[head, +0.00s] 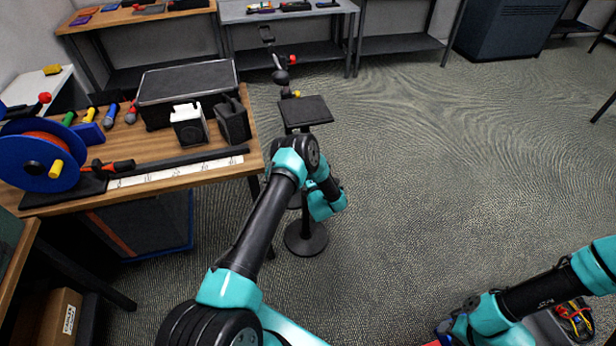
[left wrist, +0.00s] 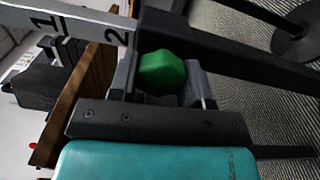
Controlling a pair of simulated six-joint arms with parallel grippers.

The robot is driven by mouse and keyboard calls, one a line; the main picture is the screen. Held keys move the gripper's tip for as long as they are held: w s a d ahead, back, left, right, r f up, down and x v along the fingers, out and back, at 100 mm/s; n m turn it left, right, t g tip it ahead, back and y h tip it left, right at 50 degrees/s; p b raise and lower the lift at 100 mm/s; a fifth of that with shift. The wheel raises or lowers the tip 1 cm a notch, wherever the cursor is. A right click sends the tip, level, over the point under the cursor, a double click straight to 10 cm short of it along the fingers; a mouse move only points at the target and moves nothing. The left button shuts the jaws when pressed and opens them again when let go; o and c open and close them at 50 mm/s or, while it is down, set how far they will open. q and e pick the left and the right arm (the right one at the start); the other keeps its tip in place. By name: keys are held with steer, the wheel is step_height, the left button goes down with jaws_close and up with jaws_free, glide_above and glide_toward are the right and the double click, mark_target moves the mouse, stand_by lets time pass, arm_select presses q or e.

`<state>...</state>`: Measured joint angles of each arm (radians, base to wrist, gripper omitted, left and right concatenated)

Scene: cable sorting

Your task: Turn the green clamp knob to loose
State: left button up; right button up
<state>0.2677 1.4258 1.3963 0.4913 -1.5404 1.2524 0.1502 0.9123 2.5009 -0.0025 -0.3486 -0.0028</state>
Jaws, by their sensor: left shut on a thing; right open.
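The green clamp knob (left wrist: 162,73) shows in the middle of the left wrist view, with a faceted edge. My left gripper (left wrist: 160,88) is shut on it, with a grey finger on each side. A dark bar (left wrist: 235,58) runs behind the knob toward the right. In the head view the knob cannot be seen; my left arm reaches beside the bench's right end and hides that spot. My right gripper (head: 452,330) is open, low at the bottom edge of the head view, and partly cut off.
The wooden bench (head: 190,180) holds a blue cable reel (head: 40,155), a black case (head: 188,80) and a white numbered scale (head: 175,172), also in the left wrist view (left wrist: 85,30). A black stand (head: 305,112) is near my left arm. Right floor is clear; a cable bin (head: 572,318) is lower right.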

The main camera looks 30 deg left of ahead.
arm_select(q)
steer(key=shift+n, duration=0.5)
steer(key=o, duration=0.9)
steer(key=shift+d, duration=0.1)
steer(key=v, duration=1.7)
steer(key=shift+s+d, duration=0.15)
